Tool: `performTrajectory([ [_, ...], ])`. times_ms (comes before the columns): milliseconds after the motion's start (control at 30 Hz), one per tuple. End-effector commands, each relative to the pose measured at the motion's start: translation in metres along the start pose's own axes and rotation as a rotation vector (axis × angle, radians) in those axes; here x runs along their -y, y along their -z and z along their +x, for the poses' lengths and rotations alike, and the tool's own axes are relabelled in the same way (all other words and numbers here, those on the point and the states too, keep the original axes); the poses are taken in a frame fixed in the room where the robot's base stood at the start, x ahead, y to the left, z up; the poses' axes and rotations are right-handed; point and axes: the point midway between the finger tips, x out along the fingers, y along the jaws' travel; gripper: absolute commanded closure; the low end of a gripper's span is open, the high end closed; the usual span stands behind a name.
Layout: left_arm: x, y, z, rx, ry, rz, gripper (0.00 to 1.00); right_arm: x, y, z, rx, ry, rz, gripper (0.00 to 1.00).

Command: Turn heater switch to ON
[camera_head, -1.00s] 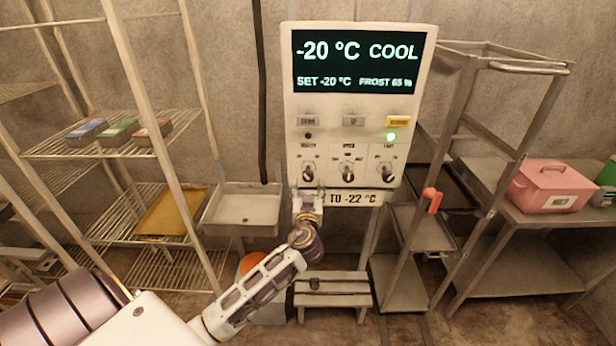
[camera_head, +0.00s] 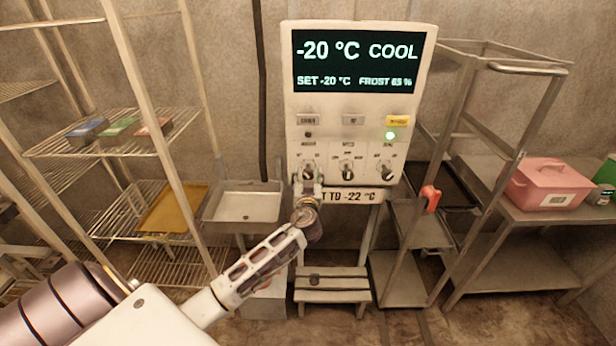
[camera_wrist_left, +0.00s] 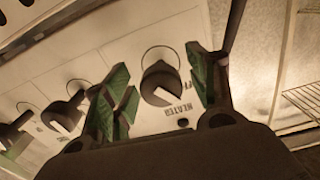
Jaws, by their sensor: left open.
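The white control panel (camera_head: 348,110) stands at the centre of the head view, with a row of three rotary knobs along its lower part. My left gripper (camera_wrist_left: 160,92) is open, with a green-padded finger on either side of the heater knob. It also shows in the head view (camera_head: 308,188). My right gripper is not in view.
The middle knob (camera_head: 347,170) and right knob (camera_head: 386,170) sit beside the heater knob. A sink (camera_head: 243,207) and wire shelves (camera_head: 110,140) stand left. A metal rack (camera_head: 470,130) and a table with a pink box (camera_head: 551,184) stand right. A low stool (camera_head: 332,284) is below.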

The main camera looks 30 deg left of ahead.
Motion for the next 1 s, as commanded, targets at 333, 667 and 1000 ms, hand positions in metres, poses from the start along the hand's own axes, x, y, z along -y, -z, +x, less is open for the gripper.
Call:
performTrajectory([
  [333,0.0001,-0.0002,-0.0002,0.000,0.000,0.000,0.79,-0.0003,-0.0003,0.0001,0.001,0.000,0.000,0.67],
  [667,0.0001,-0.0004,-0.0003,0.000,0.000,0.012,0.88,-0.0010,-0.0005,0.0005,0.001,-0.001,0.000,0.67],
  [1000,0.0007,-0.0010,-0.0004,0.000,0.000,0.107,0.88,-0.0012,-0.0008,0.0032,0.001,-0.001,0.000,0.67],
])
